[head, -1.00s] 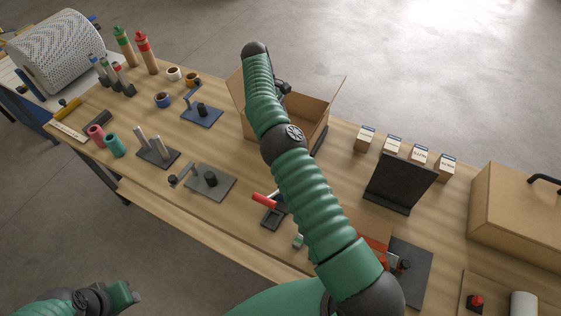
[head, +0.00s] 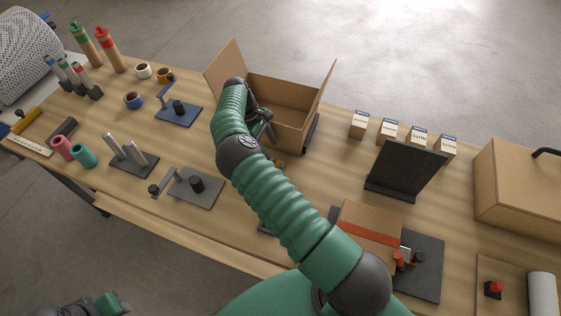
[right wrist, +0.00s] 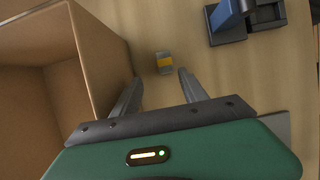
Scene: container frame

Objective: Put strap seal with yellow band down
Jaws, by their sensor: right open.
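The strap seal with yellow band (right wrist: 164,63) is a small grey piece with a yellow stripe. In the right wrist view it appears to lie on the wooden table, just beyond the fingertips and apart from both fingers. My right gripper (right wrist: 155,88) is open and empty. In the head view my right gripper (head: 266,124) is partly hidden by its arm, in front of the open cardboard box (head: 276,122). I cannot identify the seal surely in the head view. My left gripper (head: 115,302) is at the bottom left edge, away from the table; its jaws are unclear.
The box wall (right wrist: 97,55) stands close left of the right fingers. A blue fixture (right wrist: 240,22) stands at upper right in the wrist view. A black stand (head: 402,170), small cartons (head: 388,130) and a strapped carton (head: 368,232) are on the right.

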